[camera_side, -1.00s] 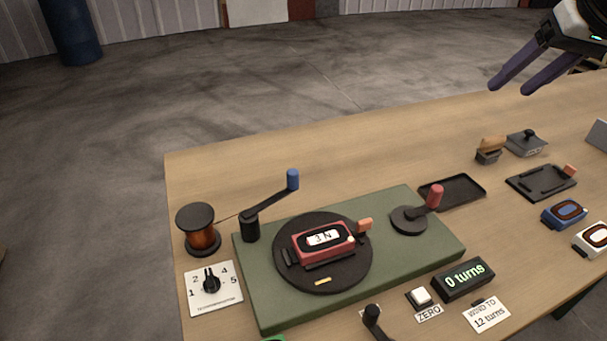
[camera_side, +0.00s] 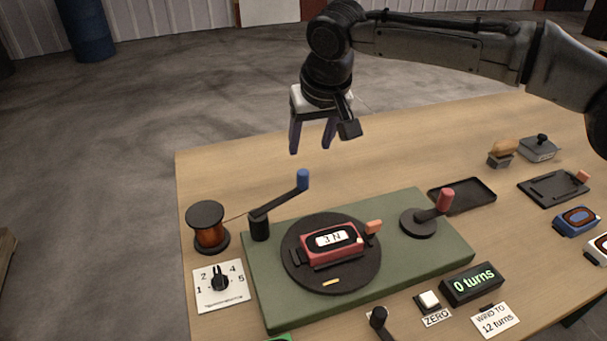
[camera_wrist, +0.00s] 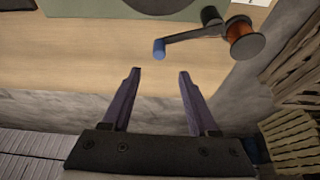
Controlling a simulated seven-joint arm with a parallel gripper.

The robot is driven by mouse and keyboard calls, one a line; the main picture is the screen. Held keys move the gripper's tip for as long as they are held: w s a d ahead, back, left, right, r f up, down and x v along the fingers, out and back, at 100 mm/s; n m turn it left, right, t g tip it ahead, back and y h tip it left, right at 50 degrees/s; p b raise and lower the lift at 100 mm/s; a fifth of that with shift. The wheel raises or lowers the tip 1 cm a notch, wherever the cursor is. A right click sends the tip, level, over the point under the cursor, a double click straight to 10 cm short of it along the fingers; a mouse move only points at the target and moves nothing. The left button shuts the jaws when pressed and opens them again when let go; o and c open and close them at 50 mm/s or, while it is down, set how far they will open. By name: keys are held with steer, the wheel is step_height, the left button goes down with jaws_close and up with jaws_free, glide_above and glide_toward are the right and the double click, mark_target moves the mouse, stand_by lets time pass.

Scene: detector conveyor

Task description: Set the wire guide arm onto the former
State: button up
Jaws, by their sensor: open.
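The wire guide arm (camera_side: 280,206) is a black lever on a black post at the left of the green base, with an upright blue knob (camera_side: 302,180) at its free end. The arm points up and right, clear of the former (camera_side: 318,256), a red block labelled "3 N" on the black turntable (camera_side: 330,283). A wire runs from the copper spool (camera_side: 209,235) to the guide arm. My gripper (camera_side: 310,150) is open and empty, above and behind the blue knob. In the wrist view the blue knob (camera_wrist: 159,48) lies beyond the open fingertips (camera_wrist: 159,72).
A red-handled crank (camera_side: 444,200) stands on the right of the green base (camera_side: 440,254). The dial plate (camera_side: 230,297), counter reading "0 turns" (camera_side: 472,284) and white ZERO button (camera_side: 428,299) are in front. A black tray (camera_side: 470,194) lies behind right.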

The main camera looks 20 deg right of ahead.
mark_target(304, 174)
steer(key=x, duration=1.2)
steer(key=shift+w+d+f, duration=0.1)
steer(key=shift+f, duration=0.25)
jaws_close()
stand_by(0.8)
